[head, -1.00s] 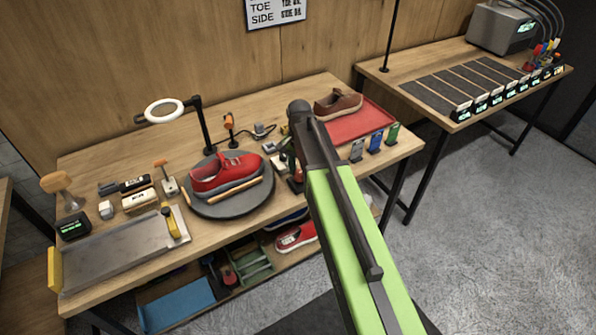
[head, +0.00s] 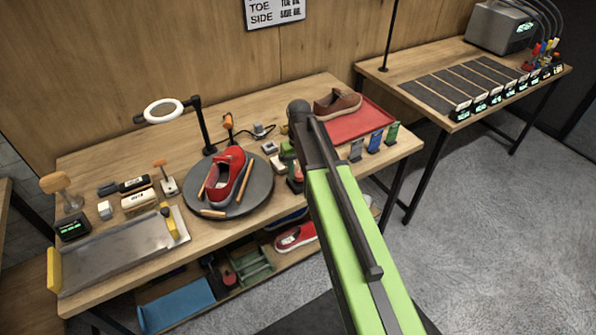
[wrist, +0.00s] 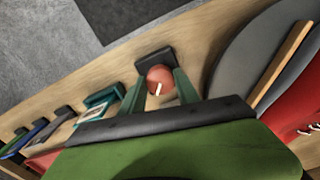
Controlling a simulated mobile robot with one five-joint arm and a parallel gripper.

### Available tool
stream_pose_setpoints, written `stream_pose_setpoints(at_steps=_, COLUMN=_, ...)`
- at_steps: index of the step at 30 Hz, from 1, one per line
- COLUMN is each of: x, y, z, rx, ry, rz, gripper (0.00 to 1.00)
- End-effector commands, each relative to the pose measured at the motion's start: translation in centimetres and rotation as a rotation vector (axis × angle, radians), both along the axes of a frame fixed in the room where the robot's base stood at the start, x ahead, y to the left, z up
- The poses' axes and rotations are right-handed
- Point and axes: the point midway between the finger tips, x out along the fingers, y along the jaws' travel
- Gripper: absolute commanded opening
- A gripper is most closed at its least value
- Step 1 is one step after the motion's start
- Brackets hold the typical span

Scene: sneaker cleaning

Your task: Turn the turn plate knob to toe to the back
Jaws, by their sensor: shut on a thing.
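The turn plate (head: 258,198) is a dark grey disc on the wooden bench. A red sneaker (head: 238,160) lies on it, its long axis running from front left to back right; I cannot clearly tell which end is the toe. Wooden strips (head: 245,182) lie beside the shoe. In the wrist view, my gripper (wrist: 158,84) has its two green fingers closed around a round red knob (wrist: 158,74) with a white mark. The knob sits on a dark block near the plate (wrist: 228,80). My arm hides part of this area in the head view.
A ring lamp (head: 165,110) stands behind the plate. Brushes and a metal tray (head: 115,255) are at left. A brown shoe (head: 338,103) is on a red mat (head: 355,125) at right, with several coloured holders (head: 375,141) in front.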

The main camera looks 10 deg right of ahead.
Motion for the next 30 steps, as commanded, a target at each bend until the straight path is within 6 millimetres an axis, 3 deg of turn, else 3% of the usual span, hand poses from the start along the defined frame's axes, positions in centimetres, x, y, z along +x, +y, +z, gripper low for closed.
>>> stream_pose_setpoints(at_steps=15, x=0.0, y=0.01, z=0.0, rx=0.0, ry=0.0, rz=0.454, gripper=0.0)
stream_pose_setpoints(at_steps=30, x=0.0, y=0.09, z=0.0, rx=0.001, ry=0.0, rz=0.659, gripper=0.0)
